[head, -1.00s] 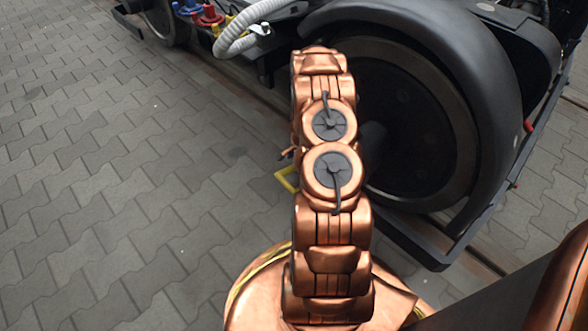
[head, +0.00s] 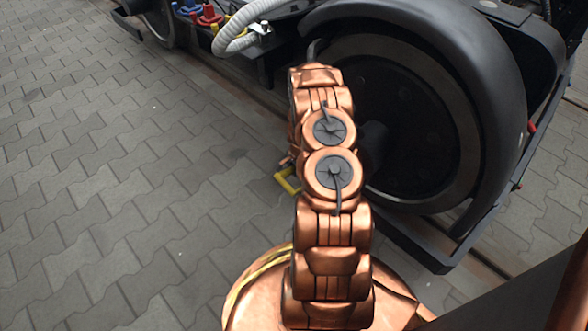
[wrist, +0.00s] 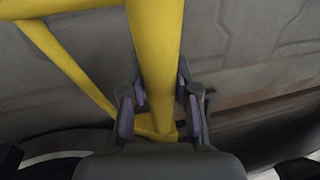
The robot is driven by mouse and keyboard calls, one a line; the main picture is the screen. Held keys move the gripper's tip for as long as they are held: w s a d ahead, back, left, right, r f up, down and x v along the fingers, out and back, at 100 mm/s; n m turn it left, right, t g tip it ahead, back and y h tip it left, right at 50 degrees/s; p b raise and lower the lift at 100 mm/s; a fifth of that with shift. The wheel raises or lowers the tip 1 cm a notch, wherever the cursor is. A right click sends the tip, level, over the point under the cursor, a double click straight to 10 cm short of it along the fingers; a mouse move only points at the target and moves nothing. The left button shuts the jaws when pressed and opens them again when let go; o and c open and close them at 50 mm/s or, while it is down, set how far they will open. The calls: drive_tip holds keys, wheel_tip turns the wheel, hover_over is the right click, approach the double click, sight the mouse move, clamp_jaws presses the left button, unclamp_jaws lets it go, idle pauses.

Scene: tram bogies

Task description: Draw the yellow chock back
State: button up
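The yellow chock (head: 288,181) shows in the head view as a small piece of yellow frame on the paving, just left of my arm and near the large dark wheel (head: 395,125). My arm hides part of it. In the wrist view, yellow bars of the chock (wrist: 155,50) run close to the camera, and one thick bar passes down between the fingers. My gripper (wrist: 160,98) has a finger on each side of this bar, with the pads against it or very close. In the head view my gripper is mostly hidden behind my arm.
The bogie's black fender (head: 500,90) and low dark rail (head: 415,245) stand right of my arm. A white ribbed hose (head: 235,40) and red and blue fittings (head: 207,15) are at the top. Open grey paving (head: 130,180) lies to the left.

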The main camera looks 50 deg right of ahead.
clamp_jaws()
